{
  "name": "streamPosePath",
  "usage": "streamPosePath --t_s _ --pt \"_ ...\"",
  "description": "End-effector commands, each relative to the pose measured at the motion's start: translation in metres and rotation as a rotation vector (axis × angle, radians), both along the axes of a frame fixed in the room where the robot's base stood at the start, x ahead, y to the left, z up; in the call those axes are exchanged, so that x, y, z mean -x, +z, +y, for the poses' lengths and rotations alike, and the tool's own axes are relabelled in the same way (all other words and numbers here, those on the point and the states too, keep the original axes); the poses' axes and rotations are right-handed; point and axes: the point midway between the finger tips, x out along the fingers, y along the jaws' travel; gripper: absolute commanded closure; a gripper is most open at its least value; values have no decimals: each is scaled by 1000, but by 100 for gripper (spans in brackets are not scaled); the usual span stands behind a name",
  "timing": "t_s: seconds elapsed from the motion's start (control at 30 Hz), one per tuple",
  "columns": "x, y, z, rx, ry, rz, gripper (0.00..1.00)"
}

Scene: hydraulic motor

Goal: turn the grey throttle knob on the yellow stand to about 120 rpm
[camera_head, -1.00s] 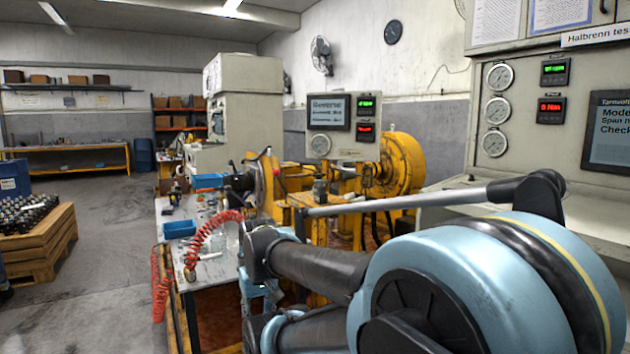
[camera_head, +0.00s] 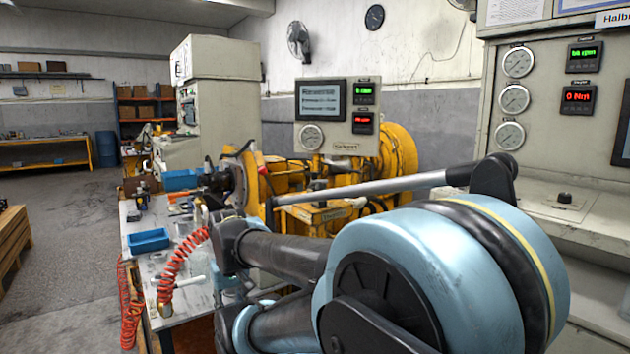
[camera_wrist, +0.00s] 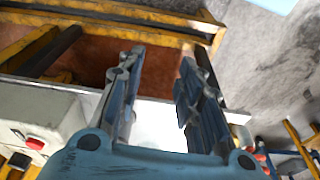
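The yellow stand (camera_head: 325,218) is in the middle of the head view, partly hidden behind my arm. A small grey fitting (camera_head: 318,192) rises from its top; I cannot tell whether it is the throttle knob. The display box (camera_head: 338,118) above the yellow machine has a screen, a gauge, a green readout and a red readout, too small to read surely. My gripper (camera_wrist: 160,58) shows in the wrist view with its two fingers apart and nothing between them. No grey knob is clear in the wrist view. In the head view my arm hides the gripper's surroundings.
A workbench (camera_head: 190,255) with a blue bin (camera_head: 149,240) and a red coiled hose (camera_head: 183,262) stands left of my arm. A grey gauge cabinet (camera_head: 545,130) with a black knob (camera_head: 565,198) stands at right. Open floor (camera_head: 70,255) lies at left. The wrist view shows a red button (camera_wrist: 35,143).

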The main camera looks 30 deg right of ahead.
Motion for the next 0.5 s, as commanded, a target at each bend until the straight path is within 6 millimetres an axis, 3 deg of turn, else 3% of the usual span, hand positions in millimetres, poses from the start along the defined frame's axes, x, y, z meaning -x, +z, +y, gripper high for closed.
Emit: streamPosePath --t_s 0.13,0.17,0.2,0.3,0.37,0.5 --pt "0 0 0 0 0 0 67" --pt "0 0 0 0 0 0 64" --pt "0 0 0 0 -1 0 56" --pt "5 11 -2 -2 -19 -10 56" --pt "-1 22 -4 -5 -47 -7 56" --pt "-28 66 -17 -16 -169 6 56"
